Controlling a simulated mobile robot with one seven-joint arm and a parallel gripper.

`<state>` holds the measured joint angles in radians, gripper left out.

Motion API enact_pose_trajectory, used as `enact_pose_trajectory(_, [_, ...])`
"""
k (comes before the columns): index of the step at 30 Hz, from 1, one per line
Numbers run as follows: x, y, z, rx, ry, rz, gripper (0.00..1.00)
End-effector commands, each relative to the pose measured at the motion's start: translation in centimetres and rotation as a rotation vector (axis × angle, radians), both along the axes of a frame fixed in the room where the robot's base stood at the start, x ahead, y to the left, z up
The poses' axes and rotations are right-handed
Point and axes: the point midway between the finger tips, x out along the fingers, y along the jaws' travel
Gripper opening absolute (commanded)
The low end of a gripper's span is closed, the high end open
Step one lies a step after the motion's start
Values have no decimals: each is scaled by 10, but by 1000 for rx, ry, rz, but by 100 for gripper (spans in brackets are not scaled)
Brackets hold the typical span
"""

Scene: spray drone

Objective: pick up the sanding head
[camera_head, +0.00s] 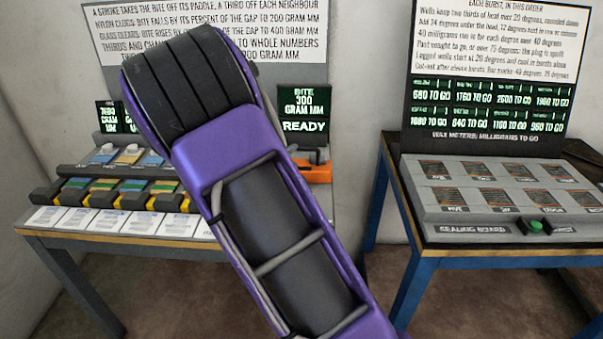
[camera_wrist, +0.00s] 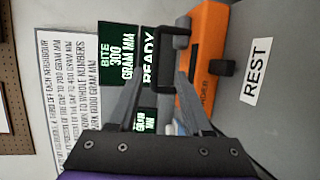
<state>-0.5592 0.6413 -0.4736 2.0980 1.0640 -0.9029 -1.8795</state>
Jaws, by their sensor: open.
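An orange block, which I take to be the sanding head (camera_wrist: 205,45), lies on the grey bench beside a label reading REST in the wrist view. It has a dark knob and partly hidden lettering. In the head view its orange end (camera_head: 318,173) shows at the right end of the left bench, the rest hidden behind my purple arm. My gripper (camera_wrist: 167,60) is open, its two fingers reaching toward the block's left edge. A dark square loop shows at the fingertips; I cannot tell whether it belongs to the block. My gripper is hidden in the head view.
The left bench (camera_head: 150,245) holds a row of paddles (camera_head: 120,190) and white cards. A lit display (camera_head: 304,108) reading BITE 300 GRAM MM, READY stands behind the orange block. A blue-legged table with a sealing board (camera_head: 480,229) stands right, with a gap between.

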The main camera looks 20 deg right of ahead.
Motion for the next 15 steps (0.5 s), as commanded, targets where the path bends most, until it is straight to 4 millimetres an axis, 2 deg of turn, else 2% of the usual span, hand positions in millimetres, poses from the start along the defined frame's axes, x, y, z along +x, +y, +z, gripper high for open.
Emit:
enact_pose_trajectory(5, [8,-8,-1,0,-1,-1,50])
enact_pose_trajectory(10, [25,-28,-1,-1,-2,-4,50])
enact_pose_trajectory(15, [40,-39,-4,-1,-1,-1,50])
